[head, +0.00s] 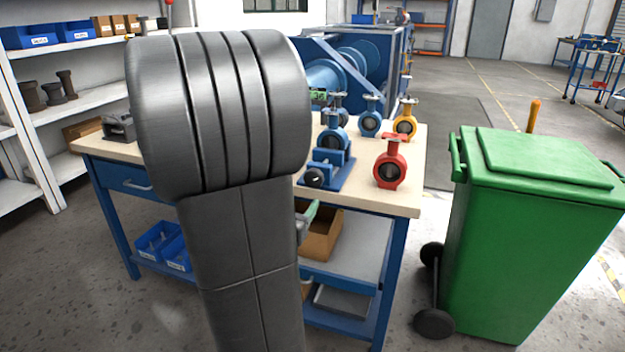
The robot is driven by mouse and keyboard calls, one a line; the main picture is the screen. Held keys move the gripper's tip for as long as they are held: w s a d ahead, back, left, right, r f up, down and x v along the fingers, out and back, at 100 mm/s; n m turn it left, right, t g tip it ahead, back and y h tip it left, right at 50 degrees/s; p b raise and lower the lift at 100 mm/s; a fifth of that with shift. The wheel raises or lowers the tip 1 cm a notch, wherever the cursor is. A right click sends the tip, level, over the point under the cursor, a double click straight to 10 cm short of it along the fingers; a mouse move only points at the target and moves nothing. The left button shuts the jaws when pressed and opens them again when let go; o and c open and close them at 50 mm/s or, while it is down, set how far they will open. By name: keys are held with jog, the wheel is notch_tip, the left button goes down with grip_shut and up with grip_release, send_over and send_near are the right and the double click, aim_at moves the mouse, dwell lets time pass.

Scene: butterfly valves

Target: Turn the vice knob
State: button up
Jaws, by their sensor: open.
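A blue vice (336,170) lies on the workbench, left of the red butterfly valve. Its round black knob (314,178) faces the front edge and has a small light spot. A blue valve body (332,136) sits at the vice. My arm fills the left centre and hides part of the bench. Of my gripper only a grey part with a pale green tip (306,222) shows, beside my arm and below the knob in the picture. It looks apart from the knob. The rest of it is hidden, and nothing is seen held.
A red valve (390,168) stands right of the vice on the workbench (408,194). Blue (370,120) and yellow (405,122) valves stand behind. A green wheeled bin (530,240) is close on the right. An open cardboard box (322,236) sits on the lower shelf.

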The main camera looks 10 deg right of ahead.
aim_at(312, 180)
jog(key=b+x, duration=0.1)
jog(key=x, duration=1.1)
jog(key=shift+w+d+b, duration=0.1)
jog(key=shift+b, duration=0.25)
jog(key=c, duration=1)
jog(key=shift+r+n+p, duration=0.1)
jog(key=shift+n+p, duration=0.3)
jog(key=shift+p, duration=0.1)
jog(key=n+p, duration=0.3)
jog(key=shift+r, duration=0.1)
jog(key=n+p, duration=0.2)
jog(key=n, duration=0.1)
jog(key=shift+n+p, duration=0.75)
jog(key=shift+n, duration=0.35)
jog(key=shift+f, duration=0.25)
